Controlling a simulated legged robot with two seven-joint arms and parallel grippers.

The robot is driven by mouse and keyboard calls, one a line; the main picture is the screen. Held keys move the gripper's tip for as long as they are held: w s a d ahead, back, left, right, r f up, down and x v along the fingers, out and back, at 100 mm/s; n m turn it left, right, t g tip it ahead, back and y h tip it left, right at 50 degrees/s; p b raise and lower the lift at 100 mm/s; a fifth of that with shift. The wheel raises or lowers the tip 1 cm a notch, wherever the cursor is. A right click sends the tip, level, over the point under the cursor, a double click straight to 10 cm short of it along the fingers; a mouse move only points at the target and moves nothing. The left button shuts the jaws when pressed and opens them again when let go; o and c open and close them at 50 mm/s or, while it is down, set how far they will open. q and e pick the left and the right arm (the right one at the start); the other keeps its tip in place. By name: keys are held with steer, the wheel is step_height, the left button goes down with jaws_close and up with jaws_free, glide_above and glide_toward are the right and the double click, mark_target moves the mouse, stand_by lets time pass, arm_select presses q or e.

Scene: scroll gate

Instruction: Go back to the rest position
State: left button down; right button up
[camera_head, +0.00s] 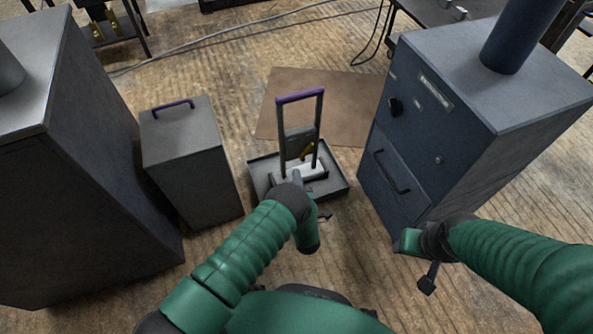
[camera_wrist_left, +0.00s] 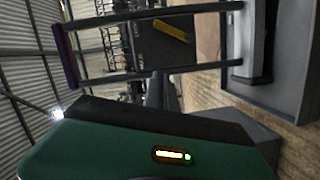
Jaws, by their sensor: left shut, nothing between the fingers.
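My left arm bends up from the lower left, with its elbow in front of the low tray trolley. My left gripper (camera_head: 325,216) is a small dark shape just past the green wrist, near the tray's front edge; it is shut and empty. My right arm comes in from the right, and my right gripper (camera_head: 427,283) hangs low over the floor in front of the dark blue cabinet. Its fingers are too small to read. In the left wrist view, a green housing of mine fills the bottom, and the fingers do not show.
The grey tray trolley (camera_head: 335,188) with an upright purple-topped handle (camera_head: 300,96) stands close ahead. A grey box (camera_head: 190,165) with a purple handle and a tall dark cabinet (camera_head: 80,150) stand left. The blue cabinet (camera_head: 465,130) stands right. A brown mat (camera_head: 350,95) lies behind.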

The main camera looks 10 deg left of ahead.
arm_select(q)
steer(key=shift+d+r, duration=0.1)
steer(key=shift+d, duration=0.1)
step_height(320, 180, up, 12)
steer(key=w+d+r+m+g+h, duration=0.1)
steer(key=w+m+g+h, duration=0.1)
steer(key=m+g+h, duration=0.45)
steer(key=s+a+r+m+g, duration=0.2)
steer(key=s+a+r+m, duration=0.15)
steer(key=s, duration=0.65)
steer(key=s+a+r+m+g+p, duration=0.1)
steer(key=s+a+r+m+g, duration=0.2)
steer(key=s, duration=0.6)
steer(key=s+a+r+m+g, duration=0.25)
steer(key=s+m, duration=0.25)
steer(key=s, duration=0.5)
step_height(320, 180, up, 38)
steer(key=d+p, duration=0.1)
steer(key=p, duration=3.6)
steer(key=shift+w+d+f+t+y, duration=0.15)
steer(key=shift+w+t+y, duration=0.15)
steer(key=shift+w+y, duration=0.05)
